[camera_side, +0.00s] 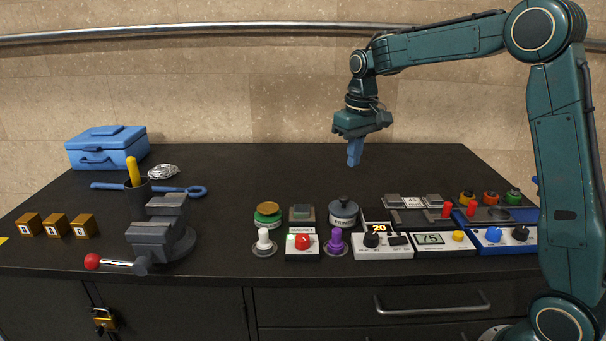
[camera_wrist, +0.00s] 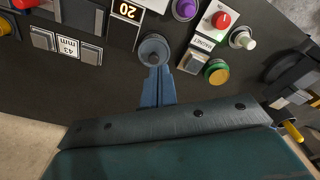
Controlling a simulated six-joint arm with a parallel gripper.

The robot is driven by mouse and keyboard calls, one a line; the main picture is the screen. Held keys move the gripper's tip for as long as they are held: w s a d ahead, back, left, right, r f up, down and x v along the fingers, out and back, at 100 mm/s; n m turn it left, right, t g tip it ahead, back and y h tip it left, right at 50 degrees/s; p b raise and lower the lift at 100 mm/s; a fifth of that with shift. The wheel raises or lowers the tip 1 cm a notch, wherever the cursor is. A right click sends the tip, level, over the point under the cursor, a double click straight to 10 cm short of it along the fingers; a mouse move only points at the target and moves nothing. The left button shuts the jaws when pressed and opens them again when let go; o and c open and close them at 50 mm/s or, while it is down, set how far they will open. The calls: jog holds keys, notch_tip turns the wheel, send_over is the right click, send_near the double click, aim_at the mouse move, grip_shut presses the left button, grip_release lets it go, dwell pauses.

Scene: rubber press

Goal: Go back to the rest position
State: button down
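My gripper (camera_side: 355,153) hangs in the air above the back middle of the black table, fingers pointing down. Its two blue fingers lie together, with no object seen between them. In the wrist view my gripper (camera_wrist: 158,75) also shows its fingers together, in line with the grey round-topped weight (camera_wrist: 153,48) beyond them. In the side view that weight (camera_side: 343,212) stands on the table well below and in front of the fingers, apart from them.
Button boxes and displays (camera_side: 430,241) crowd the front right. A vise (camera_side: 160,238), a dark cup (camera_side: 137,196) with a yellow-handled tool, a blue wrench (camera_side: 195,191), a blue toolbox (camera_side: 105,147) and small wooden blocks (camera_side: 56,225) stand left. The table (camera_side: 260,170) is clear at back middle.

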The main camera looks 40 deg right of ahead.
jog(key=s+a+r+n+t, duration=0.1)
jog(key=s+a, duration=0.4)
jog(key=s, duration=0.8)
jog(key=s+a+r+n+t, duration=0.1)
jog(key=s+a+t, duration=0.2)
jog(key=s, duration=1.1)
jog(key=shift+s+a+r+t, duration=0.2)
jog(key=shift+a+t, duration=0.2)
jog(key=shift+a, duration=0.75)
